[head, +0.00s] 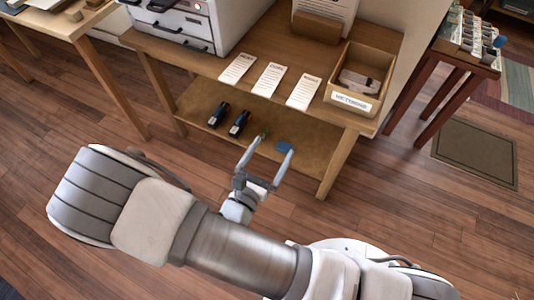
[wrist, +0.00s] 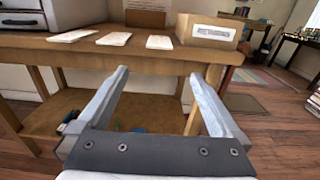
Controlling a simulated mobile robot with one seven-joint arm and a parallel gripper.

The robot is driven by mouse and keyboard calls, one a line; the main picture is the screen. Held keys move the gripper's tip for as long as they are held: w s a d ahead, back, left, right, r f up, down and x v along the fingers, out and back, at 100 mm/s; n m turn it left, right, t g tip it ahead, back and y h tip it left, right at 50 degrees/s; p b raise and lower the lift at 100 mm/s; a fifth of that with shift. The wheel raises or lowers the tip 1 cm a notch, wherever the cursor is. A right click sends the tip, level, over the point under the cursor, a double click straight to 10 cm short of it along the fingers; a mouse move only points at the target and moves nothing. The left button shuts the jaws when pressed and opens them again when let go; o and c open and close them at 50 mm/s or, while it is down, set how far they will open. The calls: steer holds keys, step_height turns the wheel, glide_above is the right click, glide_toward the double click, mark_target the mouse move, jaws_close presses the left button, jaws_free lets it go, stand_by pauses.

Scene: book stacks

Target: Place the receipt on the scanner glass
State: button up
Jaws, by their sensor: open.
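Three white paper slips with printed headings lie in a row near the front edge of a wooden table: a left slip (head: 238,69), a middle slip (head: 270,79) and a right slip (head: 304,92). The print is too small for me to tell which is the receipt. They also show in the wrist view as the left slip (wrist: 73,36), middle slip (wrist: 114,39) and right slip (wrist: 159,43). My gripper (head: 270,149) is open and empty, in front of the table and below its top. I cannot make out a scanner glass in either view.
A labelled wooden box (head: 370,103) holding a grey object stands right of the slips. A white machine (head: 172,22) stands at the back left, a sign holder (head: 317,27) behind. Open floor lies in front.

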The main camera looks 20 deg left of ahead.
steer(key=shift+s, duration=1.05)
